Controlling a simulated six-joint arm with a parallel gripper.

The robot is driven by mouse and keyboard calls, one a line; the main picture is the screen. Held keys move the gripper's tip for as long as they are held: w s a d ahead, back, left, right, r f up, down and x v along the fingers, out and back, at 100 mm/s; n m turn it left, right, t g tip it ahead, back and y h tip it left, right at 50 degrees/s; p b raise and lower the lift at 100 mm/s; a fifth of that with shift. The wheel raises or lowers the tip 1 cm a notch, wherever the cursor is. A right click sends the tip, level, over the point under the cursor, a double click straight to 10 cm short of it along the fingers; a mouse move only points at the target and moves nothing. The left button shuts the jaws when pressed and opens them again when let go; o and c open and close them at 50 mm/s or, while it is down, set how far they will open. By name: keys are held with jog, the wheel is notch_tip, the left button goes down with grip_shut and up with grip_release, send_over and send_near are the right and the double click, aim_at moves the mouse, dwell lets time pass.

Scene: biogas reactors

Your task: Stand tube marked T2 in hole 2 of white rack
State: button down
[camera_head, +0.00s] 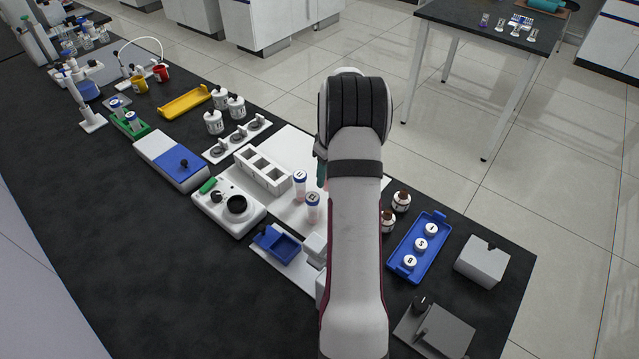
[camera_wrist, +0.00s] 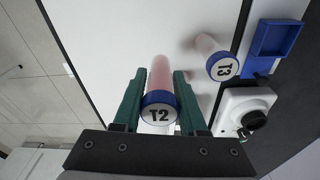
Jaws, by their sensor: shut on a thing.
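The tube marked T2 (camera_wrist: 160,108) has a blue-rimmed white cap and a pinkish body. In the wrist view my gripper (camera_wrist: 160,100) is shut on it, with a green finger on each side. A tube marked T3 (camera_wrist: 222,66) stands to the right of it, apart from the fingers. In the head view two blue-capped tubes, a farther one (camera_head: 300,183) and a nearer one (camera_head: 313,207), stand right of the white rack (camera_head: 263,170). Their marks are too small to read there. The rack shows square openings. My arm hides most of my gripper in the head view.
A white stirrer with a black knob (camera_head: 230,206) and a blue tray on a white stand (camera_head: 282,243) lie near the rack. Brown bottles (camera_head: 401,201) and a blue tray of white-capped items (camera_head: 419,248) are right of my arm. The near-left bench is clear.

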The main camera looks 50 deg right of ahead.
jog(key=f, duration=0.1)
jog(key=w+f, duration=0.1)
jog(key=f, duration=0.3)
jog(key=shift+w+a, duration=0.15)
jog(key=shift+w, duration=0.1)
jog(key=shift+c, duration=2.3)
grip_release()
